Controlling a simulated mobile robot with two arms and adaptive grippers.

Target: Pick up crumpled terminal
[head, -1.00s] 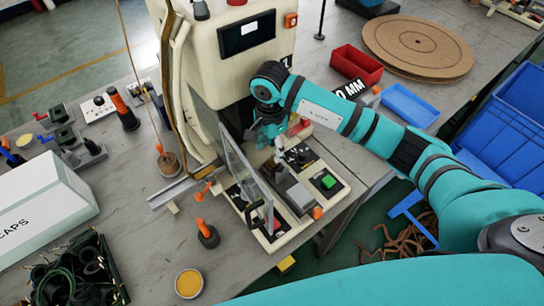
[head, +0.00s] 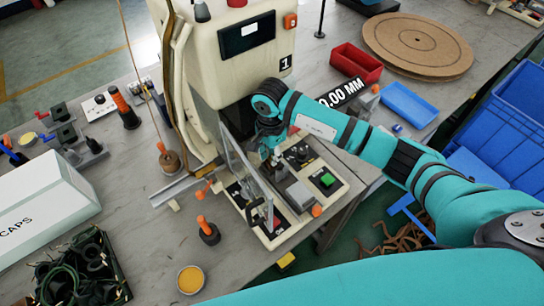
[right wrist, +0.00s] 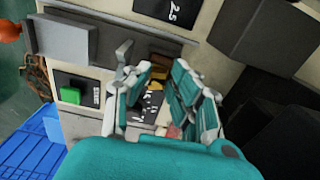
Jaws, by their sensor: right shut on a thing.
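My right gripper (head: 270,152) is low at the press, behind the clear guard (head: 246,165) and beside the control panel. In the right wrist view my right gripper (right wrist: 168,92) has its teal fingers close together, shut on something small. The fingers hide most of what they hold, and I cannot make out the crumpled terminal's shape. Small pale bits (right wrist: 152,104) lie on a dark surface just past the fingers. My left gripper is not in view.
The cream press (head: 225,65) stands close behind the gripper. The panel has a green button (head: 327,180), which also shows in the right wrist view (right wrist: 70,95). A red bin (head: 356,63) and a blue tray (head: 409,104) stand to the right. An orange-handled tool (head: 207,230) stands in front.

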